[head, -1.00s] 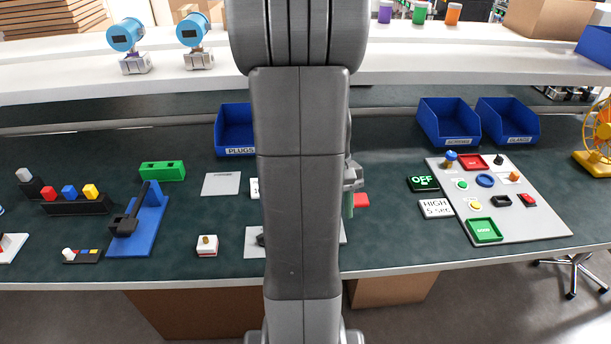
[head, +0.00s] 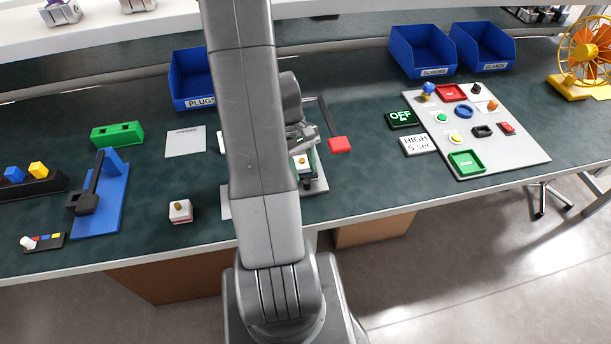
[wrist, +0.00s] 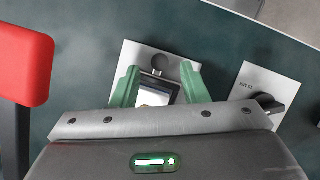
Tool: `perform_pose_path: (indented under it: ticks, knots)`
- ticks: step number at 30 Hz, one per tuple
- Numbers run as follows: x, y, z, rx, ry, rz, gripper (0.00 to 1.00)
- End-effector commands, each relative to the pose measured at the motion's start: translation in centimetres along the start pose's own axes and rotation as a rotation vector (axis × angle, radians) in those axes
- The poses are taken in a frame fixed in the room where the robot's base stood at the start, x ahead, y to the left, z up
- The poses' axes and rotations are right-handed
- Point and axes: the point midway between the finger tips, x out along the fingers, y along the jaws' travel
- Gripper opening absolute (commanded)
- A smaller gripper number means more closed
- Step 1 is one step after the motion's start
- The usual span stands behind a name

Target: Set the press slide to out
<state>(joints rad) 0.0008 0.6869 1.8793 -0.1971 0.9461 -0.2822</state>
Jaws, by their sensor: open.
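The press shows in the head view as a pale base plate (head: 318,186) with a dark lever ending in a red handle (head: 340,145). My gripper (wrist: 160,85) is open. Its green fingers stand on either side of a small dark block with a pale top (wrist: 154,95), which appears to be the press slide, on the pale plate (wrist: 133,50). I cannot tell whether the fingers touch it. The gripper body hides its near side. The red handle also shows at the left of the wrist view (wrist: 22,65). In the head view my arm hides part of the press.
A pale plate with a black knob (wrist: 268,102) lies right of the fingers in the wrist view. A white block with a brass-coloured top (head: 180,211) stands left of my arm.

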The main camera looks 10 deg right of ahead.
Motion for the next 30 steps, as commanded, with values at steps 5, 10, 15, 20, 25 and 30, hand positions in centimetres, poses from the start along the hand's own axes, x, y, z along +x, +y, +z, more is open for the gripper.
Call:
perform_pose_path:
  ticks: [5,10,15,20,25,30]
  knots:
    - [2.4,0.0,0.0,0.0,-0.002,-0.001,0.4]
    - [3.1,0.0,0.0,-0.001,0.001,0.0,0.4]
    - [3.2,0.0,0.0,0.0,0.001,0.001,0.4]
    - [3.2,0.0,0.0,0.0,0.001,0.0,0.25]
    - [3.1,0.0,0.0,0.0,0.001,0.0,0.0]
    - [3.2,-0.1,0.1,0.0,0.001,0.0,0.0]
